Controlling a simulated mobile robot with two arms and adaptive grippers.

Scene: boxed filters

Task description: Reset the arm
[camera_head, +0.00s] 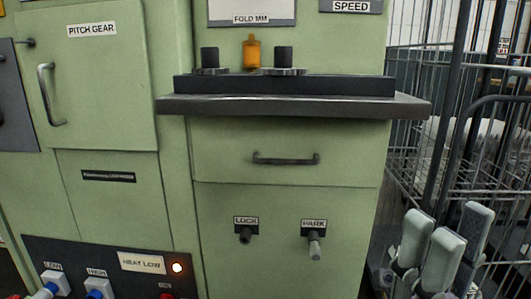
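My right gripper (444,238) is at the lower right corner, fingers pointing up. Its grey-green finger pads stand apart from each other with nothing between them, so it looks open and empty. It is in front of the wire cage trolley and to the right of the green machine (285,230), apart from the machine's front. Its lower part is cut off by the picture's bottom edge. My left gripper is not in view.
A dark shelf (290,106) juts from the machine, with black knobs and an orange part (251,51) above it. Below are a drawer handle (286,160) and the LOCK (245,236) and PARK (314,246) knobs. A wire cage trolley (420,130) stands at right. A lamp (177,267) glows lower left.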

